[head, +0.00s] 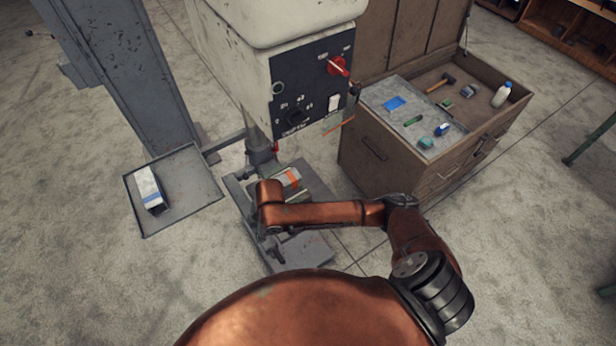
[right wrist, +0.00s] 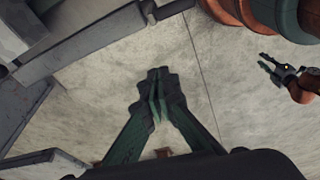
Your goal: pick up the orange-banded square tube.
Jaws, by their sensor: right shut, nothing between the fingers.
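The orange-banded square tube (head: 290,178) lies on the drill press table (head: 240,190), a pale block with an orange band. My right arm's wrist passes in front and hides part of the area near it. My right gripper (head: 277,256) is shut and empty, pointing down on the near side of the tube and apart from it. Its closed fingers show in the right wrist view (right wrist: 156,88) over bare floor; I cannot make out the tube there. My left gripper (right wrist: 268,63) shows at the right of the right wrist view, its two fingers apart, with nothing seen between them.
A blue-banded block (head: 150,190) lies on a grey tray (head: 195,200) at left. The drill press head (head: 310,90) overhangs the table. A brown tool chest (head: 380,165) with small items stands close on the right. The near floor is clear.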

